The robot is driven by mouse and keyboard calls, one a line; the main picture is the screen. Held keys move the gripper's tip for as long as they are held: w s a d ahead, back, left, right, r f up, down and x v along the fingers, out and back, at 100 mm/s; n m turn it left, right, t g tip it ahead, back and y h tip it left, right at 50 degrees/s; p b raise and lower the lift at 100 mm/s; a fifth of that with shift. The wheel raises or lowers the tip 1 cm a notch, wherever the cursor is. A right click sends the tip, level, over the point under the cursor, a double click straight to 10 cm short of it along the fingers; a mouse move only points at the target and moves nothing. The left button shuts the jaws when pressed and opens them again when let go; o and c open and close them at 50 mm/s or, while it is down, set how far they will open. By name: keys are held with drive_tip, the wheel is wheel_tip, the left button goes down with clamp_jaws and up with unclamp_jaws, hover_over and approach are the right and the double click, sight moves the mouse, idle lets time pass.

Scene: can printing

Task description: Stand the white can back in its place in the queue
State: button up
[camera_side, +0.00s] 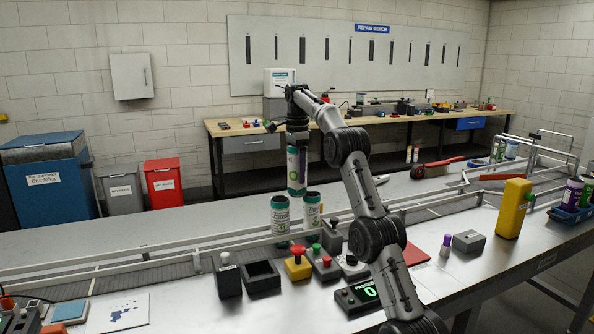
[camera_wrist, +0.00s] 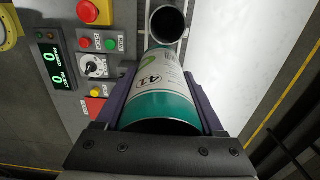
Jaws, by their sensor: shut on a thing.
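A white can with teal-green bands (camera_side: 296,172) hangs upright in my gripper (camera_side: 297,132) in the side view. It is above the conveyor, with its base near the height of the standing cans' tops. In the wrist view, the fingers of my gripper (camera_wrist: 160,108) are closed on both sides of the can (camera_wrist: 160,80), whose label shows "41". Two similar white and green cans (camera_side: 280,218) (camera_side: 312,210) stand upright below it in the side view. In the wrist view an open-topped can (camera_wrist: 167,24) shows beyond the held can.
Railings (camera_side: 130,255) run along the conveyor. Button boxes (camera_side: 298,265), a counter display (camera_side: 358,294) and a dark square holder (camera_side: 262,277) stand in front.

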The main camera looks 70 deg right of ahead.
sight(297, 195)
drive_tip(key=shift+f, duration=1.1)
drive_tip(key=shift+f, duration=0.5)
drive_tip(key=shift+f, duration=0.3)
drive_tip(key=shift+f, duration=0.35)
drive_tip(key=shift+f, duration=0.7)
drive_tip(key=shift+f, duration=0.3)
drive_tip(key=shift+f, duration=0.35)
drive_tip(key=shift+f, duration=0.35)
drive_tip(key=shift+f, duration=1.65)
